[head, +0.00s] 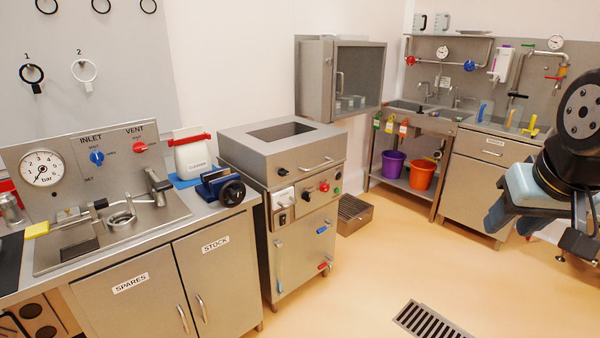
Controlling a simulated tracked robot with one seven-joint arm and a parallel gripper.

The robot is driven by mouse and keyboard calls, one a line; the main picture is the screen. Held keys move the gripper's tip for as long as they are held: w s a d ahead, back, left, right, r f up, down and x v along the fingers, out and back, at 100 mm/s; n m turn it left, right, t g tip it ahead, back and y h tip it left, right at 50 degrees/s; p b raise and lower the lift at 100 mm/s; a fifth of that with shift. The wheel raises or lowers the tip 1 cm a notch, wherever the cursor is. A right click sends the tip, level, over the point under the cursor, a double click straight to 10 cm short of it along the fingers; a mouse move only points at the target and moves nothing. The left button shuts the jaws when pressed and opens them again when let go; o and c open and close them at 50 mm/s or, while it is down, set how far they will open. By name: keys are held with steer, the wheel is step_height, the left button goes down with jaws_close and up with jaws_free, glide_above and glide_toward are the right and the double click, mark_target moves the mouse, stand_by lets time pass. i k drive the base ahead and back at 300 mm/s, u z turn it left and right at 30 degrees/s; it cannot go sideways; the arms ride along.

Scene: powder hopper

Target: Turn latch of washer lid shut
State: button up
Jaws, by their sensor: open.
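The washer seems to be the steel cabinet (303,215) in the middle. Its boxy lid (240,157) has a dark rectangular window on top and looks lowered onto the body. A bar handle (318,164) and a small black knob (283,171) sit on the lid's front. I cannot tell which part is the latch or how it is turned. My gripper (577,243) is at the right edge, partly cut off, with nothing seen in it. It is open, far to the right of the washer and apart from it.
A steel bench (150,262) with a gauge panel and a blue vise (219,188) stands left of the washer. A low grated step (354,212) is on the floor behind its right side. A floor drain (432,319) lies in front. Open floor separates my arm and the washer.

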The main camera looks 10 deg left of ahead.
mark_target(282, 171)
steer(key=i, duration=0.9)
steer(key=u, duration=0.05)
